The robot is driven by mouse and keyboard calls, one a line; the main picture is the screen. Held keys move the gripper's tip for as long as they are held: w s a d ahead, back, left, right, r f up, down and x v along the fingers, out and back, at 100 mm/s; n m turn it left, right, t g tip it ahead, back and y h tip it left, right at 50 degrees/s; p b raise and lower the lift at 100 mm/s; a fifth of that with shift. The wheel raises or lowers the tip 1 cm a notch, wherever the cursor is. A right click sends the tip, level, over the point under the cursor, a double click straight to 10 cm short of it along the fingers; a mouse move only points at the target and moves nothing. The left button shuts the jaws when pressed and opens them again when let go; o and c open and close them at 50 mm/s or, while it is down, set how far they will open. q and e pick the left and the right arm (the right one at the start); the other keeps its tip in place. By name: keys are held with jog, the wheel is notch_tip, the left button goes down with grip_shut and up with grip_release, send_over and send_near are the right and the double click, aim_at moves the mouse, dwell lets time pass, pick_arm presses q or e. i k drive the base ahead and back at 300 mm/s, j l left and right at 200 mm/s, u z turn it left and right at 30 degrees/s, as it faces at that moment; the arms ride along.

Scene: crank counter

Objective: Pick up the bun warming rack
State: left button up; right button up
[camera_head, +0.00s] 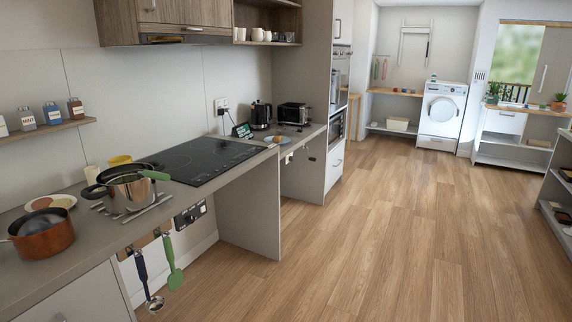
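I cannot tell for sure which thing is the bun warming rack. A slatted metal piece (155,207) lies on the counter under a steel pot (128,193), which hides much of it. A dark toaster (293,113) stands at the far end of the counter, beside a black kettle (261,115). It is too small to tell whether a rack is on the toaster. Neither of my grippers is in view.
A copper pot (42,236) and a plate (50,202) are at the left of the counter (90,250). A black cooktop (205,160) lies beyond the steel pot. A ladle (147,275) and green spatula (172,262) hang in front. The wooden floor (380,240) is clear.

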aim_at(299, 130)
jog(key=i+z, duration=0.35)
jog(key=i, duration=1.4)
jog(key=i+u, duration=0.1)
jog(key=i, duration=0.55)
jog(key=i+l+u, duration=0.1)
jog(key=i, duration=0.55)
jog(key=i+l+u, duration=0.1)
jog(key=i+l, duration=0.15)
jog(key=i, duration=0.35)
